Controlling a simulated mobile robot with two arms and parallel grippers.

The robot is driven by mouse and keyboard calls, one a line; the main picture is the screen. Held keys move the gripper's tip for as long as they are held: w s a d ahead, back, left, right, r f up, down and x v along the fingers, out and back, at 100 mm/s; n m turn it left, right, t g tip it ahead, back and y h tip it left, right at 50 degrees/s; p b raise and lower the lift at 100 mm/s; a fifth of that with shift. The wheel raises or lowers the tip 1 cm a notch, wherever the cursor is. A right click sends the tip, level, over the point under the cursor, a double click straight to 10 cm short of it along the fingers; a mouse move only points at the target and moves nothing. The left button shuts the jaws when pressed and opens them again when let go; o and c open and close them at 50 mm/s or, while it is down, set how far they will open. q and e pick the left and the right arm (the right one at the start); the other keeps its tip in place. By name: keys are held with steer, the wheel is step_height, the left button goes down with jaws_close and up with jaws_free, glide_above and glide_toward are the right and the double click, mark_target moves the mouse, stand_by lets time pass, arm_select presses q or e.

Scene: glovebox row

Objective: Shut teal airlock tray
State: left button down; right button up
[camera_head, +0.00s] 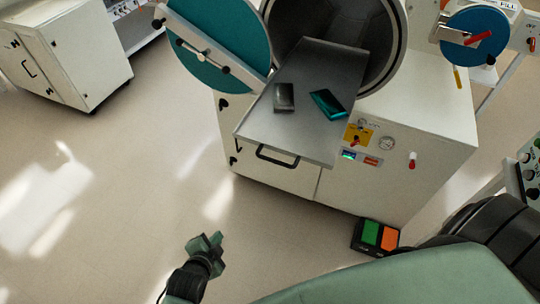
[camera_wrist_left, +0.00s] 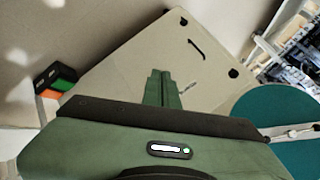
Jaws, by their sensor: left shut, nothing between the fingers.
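The airlock tray (camera_head: 310,75) is a grey metal slab pulled out of the round chamber opening (camera_head: 385,50), with a black bar handle (camera_head: 278,156) on its front. A dark grey block (camera_head: 284,97) and a teal block (camera_head: 327,103) lie on it. The round teal door (camera_head: 215,40) stands swung open at the left; it also shows in the left wrist view (camera_wrist_left: 270,125). My left gripper (camera_head: 206,243) is shut and empty, low in front of the cabinet and apart from the tray handle. Its closed fingers show in the left wrist view (camera_wrist_left: 162,88). My right gripper is not in view.
The white cabinet (camera_head: 420,165) carries a gauge, a yellow-plated switch and a small lever on its front. A pedal box (camera_head: 376,238) with green and orange pads sits on the floor at its base. Another white cabinet (camera_head: 70,50) stands far left. The floor between is clear.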

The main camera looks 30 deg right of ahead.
arm_select(q)
steer(key=d+r+m+t+h, duration=0.1)
steer(key=d+r+m, duration=0.25)
steer(key=r, duration=0.45)
steer(key=d+r+m+h, duration=0.2)
steer(key=d+r, duration=0.3)
steer(key=r, duration=0.4)
steer(key=m+h+p, duration=0.1)
steer(key=m+h, duration=0.1)
steer(key=m, duration=0.3)
glide_toward(280, 148)
steer(key=shift+t+h, duration=0.3)
steer(key=x, duration=0.2)
steer(key=p+x, duration=0.1)
steer(key=x, duration=0.1)
steer(key=p+x, duration=0.1)
steer(key=x, duration=0.1)
steer(key=shift+f, duration=0.4)
steer(key=shift+d, duration=0.15)
steer(key=shift+w, duration=0.15)
